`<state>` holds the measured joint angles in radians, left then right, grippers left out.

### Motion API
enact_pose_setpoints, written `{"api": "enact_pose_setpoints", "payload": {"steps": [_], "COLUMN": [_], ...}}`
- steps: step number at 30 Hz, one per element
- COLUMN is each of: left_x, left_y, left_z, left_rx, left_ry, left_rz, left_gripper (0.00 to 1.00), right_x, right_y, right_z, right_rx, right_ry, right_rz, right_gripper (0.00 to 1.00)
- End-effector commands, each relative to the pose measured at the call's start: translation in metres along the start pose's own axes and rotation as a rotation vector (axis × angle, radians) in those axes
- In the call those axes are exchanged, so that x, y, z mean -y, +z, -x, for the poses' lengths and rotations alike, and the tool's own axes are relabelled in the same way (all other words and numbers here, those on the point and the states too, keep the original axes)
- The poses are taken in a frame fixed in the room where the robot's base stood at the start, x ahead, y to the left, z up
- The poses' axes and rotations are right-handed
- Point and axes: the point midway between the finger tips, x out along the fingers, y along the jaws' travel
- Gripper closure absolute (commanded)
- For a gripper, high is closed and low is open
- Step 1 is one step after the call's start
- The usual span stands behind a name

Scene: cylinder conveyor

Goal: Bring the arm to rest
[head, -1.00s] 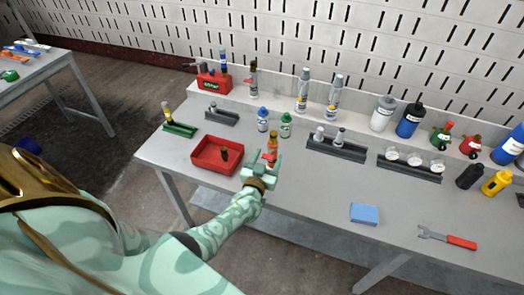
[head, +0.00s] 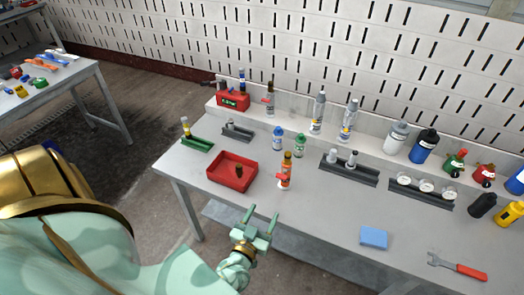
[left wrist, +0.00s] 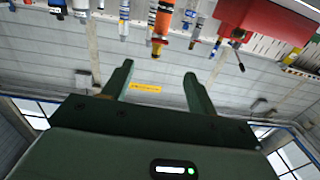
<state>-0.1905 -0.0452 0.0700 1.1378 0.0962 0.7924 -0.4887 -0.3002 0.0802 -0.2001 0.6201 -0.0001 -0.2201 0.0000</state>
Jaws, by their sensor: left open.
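My left gripper (head: 258,222) is open and empty in the head view, at the front edge of the grey workbench (head: 320,215). An orange bottle with a dark cap and a red part on its side (head: 286,172) stands upright on the bench just beyond it, apart from the fingers. In the left wrist view the two fingers (left wrist: 157,85) are spread with nothing between them. The orange bottle (left wrist: 162,22) shows there at the top, beyond the fingertips. My right gripper is in neither view.
A red tray (head: 215,178) holding a dark object is left of the bottle. Blue and green capped bottles (head: 278,138) stand behind. Grey racks (head: 350,172), a blue block (head: 373,237) and a wrench (head: 457,265) lie to the right. The front middle of the bench is clear.

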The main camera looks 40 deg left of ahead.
Motion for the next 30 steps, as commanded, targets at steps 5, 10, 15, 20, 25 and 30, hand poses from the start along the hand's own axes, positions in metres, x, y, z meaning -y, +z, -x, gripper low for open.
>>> {"api": "enact_pose_setpoints", "payload": {"steps": [5, 10, 15, 20, 25, 30], "left_x": [0.000, 0.000, -0.008, -0.033, -0.027, 0.012], "left_y": [0.000, 0.000, 0.019, 0.113, 0.223, 0.283], "left_z": [0.000, -0.001, 0.003, 0.053, 0.167, 0.281], "left_rx": [0.000, 0.000, 0.087, 0.453, 0.913, 1.261], "left_ry": [0.000, 0.000, 0.041, 0.188, 0.325, 0.404], "left_rz": [0.000, 0.000, 0.021, -0.026, -0.159, -0.320], "left_gripper": [0.42, 0.42, 0.42, 0.42, 0.42, 0.42], "right_x": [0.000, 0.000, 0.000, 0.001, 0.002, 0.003], "right_y": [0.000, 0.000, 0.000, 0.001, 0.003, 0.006], "right_z": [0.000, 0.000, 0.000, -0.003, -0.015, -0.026], "right_rx": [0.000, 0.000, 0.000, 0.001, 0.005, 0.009], "right_ry": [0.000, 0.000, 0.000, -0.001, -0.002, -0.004], "right_rz": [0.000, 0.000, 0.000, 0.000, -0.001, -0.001], "right_gripper": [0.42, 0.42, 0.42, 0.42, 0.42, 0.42]}}
